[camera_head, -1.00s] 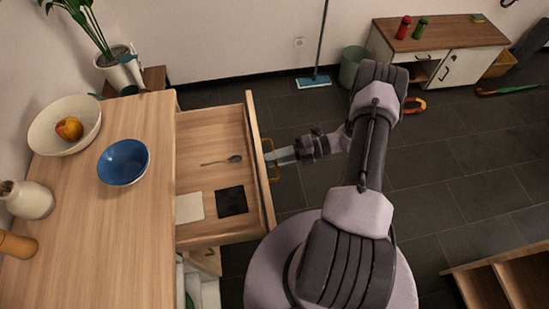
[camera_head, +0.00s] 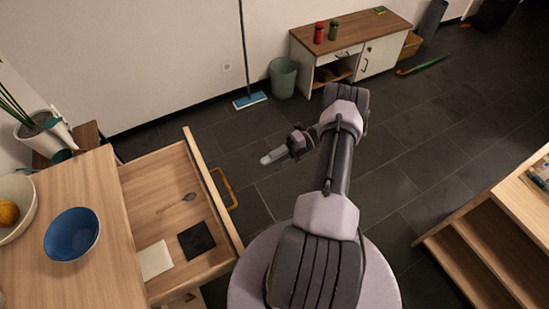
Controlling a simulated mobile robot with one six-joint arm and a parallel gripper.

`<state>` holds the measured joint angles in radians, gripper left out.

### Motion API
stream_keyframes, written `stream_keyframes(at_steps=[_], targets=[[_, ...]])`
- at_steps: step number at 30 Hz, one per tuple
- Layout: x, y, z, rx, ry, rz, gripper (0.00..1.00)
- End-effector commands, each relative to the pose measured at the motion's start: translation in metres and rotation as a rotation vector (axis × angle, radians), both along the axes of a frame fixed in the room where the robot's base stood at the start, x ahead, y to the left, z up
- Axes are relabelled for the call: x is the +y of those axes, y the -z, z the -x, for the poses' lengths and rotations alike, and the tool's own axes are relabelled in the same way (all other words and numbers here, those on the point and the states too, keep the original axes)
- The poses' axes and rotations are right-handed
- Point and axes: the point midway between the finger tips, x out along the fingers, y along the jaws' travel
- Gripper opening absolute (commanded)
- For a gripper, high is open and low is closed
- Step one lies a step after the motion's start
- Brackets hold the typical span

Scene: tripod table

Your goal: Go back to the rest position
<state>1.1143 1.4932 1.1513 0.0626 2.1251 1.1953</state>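My gripper (camera_head: 266,159) is at the end of my arm, near the middle of the view, out over the dark floor. It is to the right of the open drawer (camera_head: 214,222) and apart from its yellow handle (camera_head: 227,188). The fingers look like one pale narrow shape from here, so I cannot tell whether they are open or shut. No held object can be made out. The drawer is pulled out and holds a spoon (camera_head: 189,197), a black square (camera_head: 197,241) and a white square (camera_head: 155,260).
The wooden counter (camera_head: 88,185) with a blue bowl (camera_head: 71,235) is at left. Wooden steps or shelves (camera_head: 480,250) are at lower right. Dark floor (camera_head: 430,140) between is clear.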

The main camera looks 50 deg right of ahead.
Motion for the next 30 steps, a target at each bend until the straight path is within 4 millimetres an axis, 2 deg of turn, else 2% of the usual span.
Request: stream_keyframes(at_steps=[3, 6, 17, 20, 23, 25, 27, 30], targets=[[-0.012, -0.002, 0.005, -0.001, 0.000, 0.001, 0.32], [-0.016, -0.003, 0.006, 0.000, 0.000, 0.000, 0.32], [-0.016, -0.003, 0.006, 0.000, 0.000, 0.000, 0.32], [-0.015, -0.012, 0.001, -0.019, -0.025, 0.028, 0.32], [-0.005, -0.053, -0.019, -0.126, -0.156, 0.169, 0.32], [0.014, -0.098, -0.037, -0.260, -0.315, 0.320, 0.32], [0.041, -0.143, -0.050, -0.416, -0.493, 0.469, 0.32], [0.086, -0.203, -0.057, -0.654, -0.753, 0.661, 0.32]])
